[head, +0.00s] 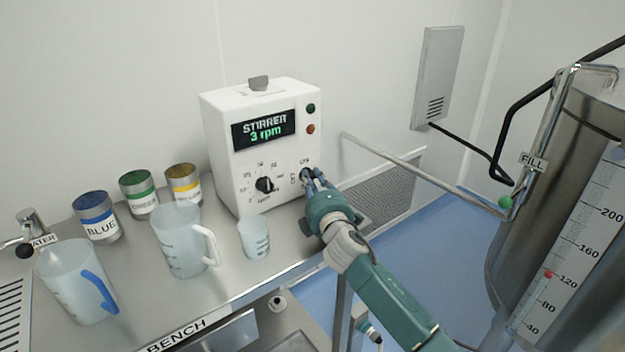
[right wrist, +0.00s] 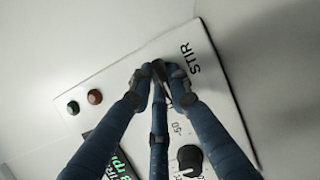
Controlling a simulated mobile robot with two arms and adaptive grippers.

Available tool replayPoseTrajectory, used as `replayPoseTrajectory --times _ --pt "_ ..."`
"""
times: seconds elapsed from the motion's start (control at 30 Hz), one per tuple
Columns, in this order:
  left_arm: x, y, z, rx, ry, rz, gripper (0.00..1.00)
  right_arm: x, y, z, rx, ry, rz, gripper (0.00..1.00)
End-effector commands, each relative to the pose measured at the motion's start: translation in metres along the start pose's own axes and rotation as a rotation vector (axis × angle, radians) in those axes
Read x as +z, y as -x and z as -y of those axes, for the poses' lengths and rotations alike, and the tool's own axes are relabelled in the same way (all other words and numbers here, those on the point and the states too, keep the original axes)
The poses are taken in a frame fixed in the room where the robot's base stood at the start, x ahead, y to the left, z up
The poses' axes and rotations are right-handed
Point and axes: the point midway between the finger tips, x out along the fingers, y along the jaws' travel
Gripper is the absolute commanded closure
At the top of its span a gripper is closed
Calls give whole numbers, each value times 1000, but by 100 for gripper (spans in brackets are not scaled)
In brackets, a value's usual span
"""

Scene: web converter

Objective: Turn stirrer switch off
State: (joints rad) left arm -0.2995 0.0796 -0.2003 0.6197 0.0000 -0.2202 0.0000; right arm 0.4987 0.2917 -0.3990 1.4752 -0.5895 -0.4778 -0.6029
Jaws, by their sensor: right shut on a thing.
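The white stirrer control box (head: 222,130) stands on the bench against the wall. My right gripper (head: 307,177) is at the lower right of the box's front, beside the ON and OFF labels. In the right wrist view its fingers (right wrist: 160,75) are closed around the dark stirrer switch (right wrist: 158,69), next to the "STIR" label. The fingers mostly hide the switch, so its position cannot be told. A black speed dial (head: 264,185) is left of the gripper. My left gripper is not in view.
A small beaker (head: 254,237), a larger jug (head: 180,245) and a blue-handled jug (head: 72,280) stand on the bench, with several paint cans (head: 97,218) behind. A steel tank (head: 545,200) and a pipe (head: 420,172) are at the right.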

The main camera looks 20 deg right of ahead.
Motion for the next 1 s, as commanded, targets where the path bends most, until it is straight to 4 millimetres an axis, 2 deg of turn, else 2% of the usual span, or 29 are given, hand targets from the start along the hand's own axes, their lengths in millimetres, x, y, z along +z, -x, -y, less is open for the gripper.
replayPoseTrajectory --times 0.07,0.1,0.43,0.57,1.0 --pt "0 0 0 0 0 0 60 0 0 2 -2 4 0 100" --pt "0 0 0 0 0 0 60 0 0 2 -2 4 0 75" --pt "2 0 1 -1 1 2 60 0 1 1 -1 1 0 74" --pt "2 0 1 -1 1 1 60 0 11 1 -1 1 -1 74" --pt "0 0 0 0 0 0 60 0 94 2 -3 2 -1 74"
